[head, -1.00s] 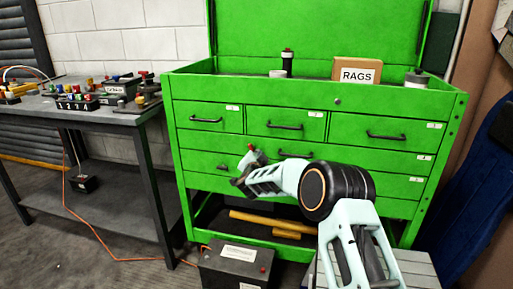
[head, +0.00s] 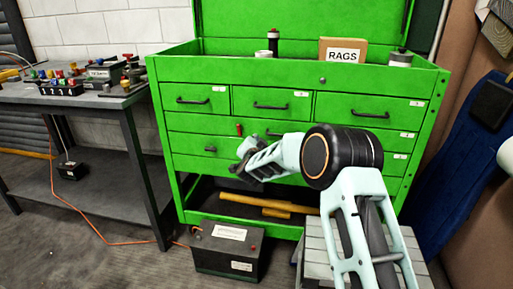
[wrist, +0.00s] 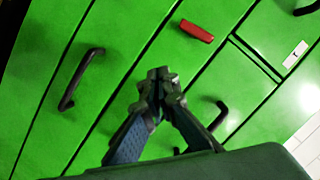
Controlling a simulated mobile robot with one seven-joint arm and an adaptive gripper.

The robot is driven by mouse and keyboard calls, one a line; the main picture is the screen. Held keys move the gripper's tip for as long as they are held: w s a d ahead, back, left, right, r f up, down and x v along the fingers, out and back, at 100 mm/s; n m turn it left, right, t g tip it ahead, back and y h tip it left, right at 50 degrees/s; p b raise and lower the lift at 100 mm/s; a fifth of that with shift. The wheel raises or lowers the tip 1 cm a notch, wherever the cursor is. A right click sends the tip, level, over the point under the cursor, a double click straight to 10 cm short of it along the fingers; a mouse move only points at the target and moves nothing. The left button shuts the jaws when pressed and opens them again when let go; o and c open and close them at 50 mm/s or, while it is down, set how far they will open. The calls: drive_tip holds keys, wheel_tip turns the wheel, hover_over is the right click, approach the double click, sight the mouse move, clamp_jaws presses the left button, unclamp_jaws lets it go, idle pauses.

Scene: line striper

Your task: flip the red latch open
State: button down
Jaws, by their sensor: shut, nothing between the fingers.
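The red latch (head: 239,129) is a small bar on the green tool chest's front, near the seam between the upper drawers and the wide drawer below. It stands roughly upright across that seam. In the wrist view the latch (wrist: 197,31) lies above and right of the fingertips, fully visible. My gripper (head: 243,153) is in front of the wide drawer, just below the latch in the head view. In the wrist view my gripper (wrist: 158,80) has its fingertips together with nothing between them. A gap shows between fingertips and latch.
The green tool chest (head: 170,70) has several dark pull handles, including a curved one near my gripper (wrist: 84,78). A rags box (head: 343,50) sits on top. A black battery (head: 228,250) stands in front. A grey workbench (head: 90,102) is at left.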

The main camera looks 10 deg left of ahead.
drive_tip(key=f+v, duration=0.1)
drive_tip(key=v, duration=0.5)
drive_tip(key=shift+d+p, duration=0.25)
drive_tip(key=shift+p, duration=0.2)
drive_tip(key=shift+s, duration=0.1)
